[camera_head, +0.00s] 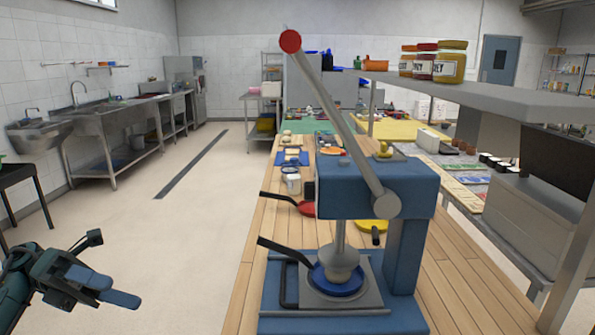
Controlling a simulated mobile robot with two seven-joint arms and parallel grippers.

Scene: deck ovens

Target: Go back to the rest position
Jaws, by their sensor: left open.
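My left gripper (112,270) shows at the lower left, over the open floor. It is open and empty, with nothing between its fingers. It is well to the left of the wooden counter (262,240) and touches nothing there. My right gripper is not in this view.
A blue press (408,185) with a long raised lever stands on the counter ahead. A red pan (306,207) lies behind it. A grey shelf (480,92) with jars overhangs the right side. Steel sinks (100,108) line the left wall. The floor (190,220) between is clear.

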